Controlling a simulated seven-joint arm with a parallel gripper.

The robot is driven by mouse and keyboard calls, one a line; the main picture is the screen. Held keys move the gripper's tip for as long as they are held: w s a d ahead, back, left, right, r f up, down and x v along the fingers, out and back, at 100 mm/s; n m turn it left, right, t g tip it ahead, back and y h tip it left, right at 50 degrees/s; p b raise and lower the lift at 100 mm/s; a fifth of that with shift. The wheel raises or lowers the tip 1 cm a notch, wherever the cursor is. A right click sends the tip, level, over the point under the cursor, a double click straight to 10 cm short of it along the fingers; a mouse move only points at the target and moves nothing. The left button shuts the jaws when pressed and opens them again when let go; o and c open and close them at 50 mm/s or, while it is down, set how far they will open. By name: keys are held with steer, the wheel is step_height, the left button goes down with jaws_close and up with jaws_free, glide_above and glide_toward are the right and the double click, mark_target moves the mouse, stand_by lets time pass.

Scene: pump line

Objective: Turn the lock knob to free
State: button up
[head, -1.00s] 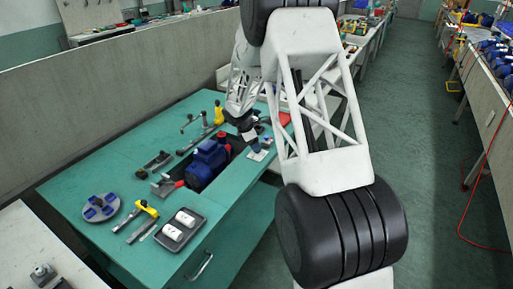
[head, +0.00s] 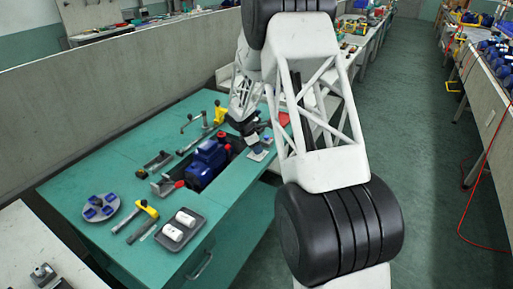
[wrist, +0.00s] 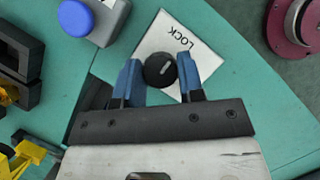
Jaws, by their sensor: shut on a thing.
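The lock knob (wrist: 160,69) is a round black knob with a light mark on its top, in the wrist view. It stands on a white plate (wrist: 150,33) printed LOCK, whose lettering appears upside down. My gripper (wrist: 160,76) has its two blue fingers on either side of the knob and is shut on it. In the head view the white plate (head: 260,155) is at the right end of the green bench, below my gripper (head: 255,146). The knob is hidden there.
The green bench (head: 110,170) holds a blue pump (head: 207,163) left of my gripper, a grey tray (head: 181,229) and a round plate with blue blocks (head: 101,207). In the wrist view a blue-capped grey part (wrist: 93,18) is left and a dark red round part (wrist: 296,25) right.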

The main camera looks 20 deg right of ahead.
steer(key=shift+m, duration=0.3)
steer(key=m+g, duration=0.1)
steer(key=m, duration=0.3)
steer(key=shift+g, duration=0.4)
steer(key=m, duration=0.2)
steer(key=m+g+y, duration=0.1)
steer(key=m, duration=0.1)
steer(key=shift+w+m+y, duration=0.1)
steer(key=shift+m+y, duration=0.2)
steer(key=m+g+y, duration=0.1)
steer(key=m, duration=0.3)
steer(key=shift+d, duration=0.1)
steer(key=m+y, duration=0.1)
steer(key=m, duration=0.1)
steer(key=m+y, duration=0.1)
steer(key=m, duration=0.1)
steer(key=shift+m+g, duration=0.4)
steer(key=shift+f, duration=0.1)
steer(key=o, duration=0.9)
steer(key=shift+w, duration=0.1)
